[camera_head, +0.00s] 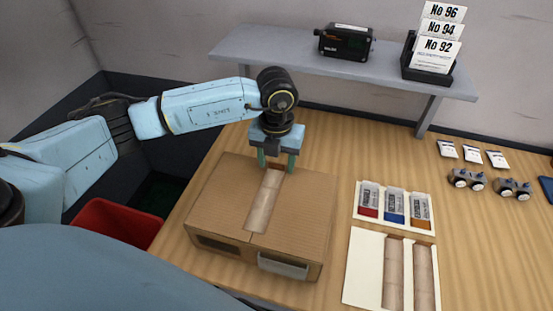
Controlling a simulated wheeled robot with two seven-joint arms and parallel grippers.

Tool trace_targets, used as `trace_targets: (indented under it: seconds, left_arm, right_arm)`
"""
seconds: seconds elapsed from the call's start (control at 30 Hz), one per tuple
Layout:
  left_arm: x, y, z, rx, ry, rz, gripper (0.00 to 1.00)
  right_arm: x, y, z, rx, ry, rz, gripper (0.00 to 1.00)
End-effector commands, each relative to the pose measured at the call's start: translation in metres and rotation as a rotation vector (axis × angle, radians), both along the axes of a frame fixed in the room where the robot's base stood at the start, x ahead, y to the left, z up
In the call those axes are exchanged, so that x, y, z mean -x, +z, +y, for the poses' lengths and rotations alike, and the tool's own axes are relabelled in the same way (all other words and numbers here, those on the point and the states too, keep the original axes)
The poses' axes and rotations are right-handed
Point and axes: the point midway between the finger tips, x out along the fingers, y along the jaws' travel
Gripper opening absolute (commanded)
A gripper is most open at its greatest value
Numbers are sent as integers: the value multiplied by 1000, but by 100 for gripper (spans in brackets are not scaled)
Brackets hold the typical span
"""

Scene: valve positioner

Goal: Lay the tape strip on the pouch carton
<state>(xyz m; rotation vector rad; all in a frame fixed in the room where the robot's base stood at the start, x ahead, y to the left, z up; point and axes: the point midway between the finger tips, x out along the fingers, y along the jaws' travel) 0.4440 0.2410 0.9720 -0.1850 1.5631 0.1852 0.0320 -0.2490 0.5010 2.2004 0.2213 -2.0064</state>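The pouch carton (215,201) is a closed brown cardboard box on the wooden table. A lighter tan tape strip (264,203) lies along the middle of its top, running from the far edge toward the near edge. My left gripper (277,164) is above the carton's far edge, at the far end of this strip. Its two greenish fingers stand apart, one on each side of the strip's end, and I see nothing clamped between them. I cannot tell whether the fingertips touch the carton. My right gripper is not in view.
A cream backing card (362,266) with two more tape strips lies right of the carton, below a white tray (369,220) of coloured packets. A red bin (112,223) stands left of the table. A grey shelf (280,52) with a black device (344,43) spans the back.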

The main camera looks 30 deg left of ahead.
Motion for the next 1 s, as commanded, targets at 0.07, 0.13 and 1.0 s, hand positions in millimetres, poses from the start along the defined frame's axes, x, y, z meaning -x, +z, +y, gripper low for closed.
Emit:
trace_targets:
  seconds: [0.07, 0.13, 1.0]
  left_arm:
    - [0, 0, 0, 0, 0, 0, 60]
    - [0, 0, 0, 0, 0, 0, 60]
    - [-1, 120, 0, 1, 0, -2, 60]
  right_arm:
    - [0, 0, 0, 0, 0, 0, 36]
    - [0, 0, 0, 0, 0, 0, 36]
    - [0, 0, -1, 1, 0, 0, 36]
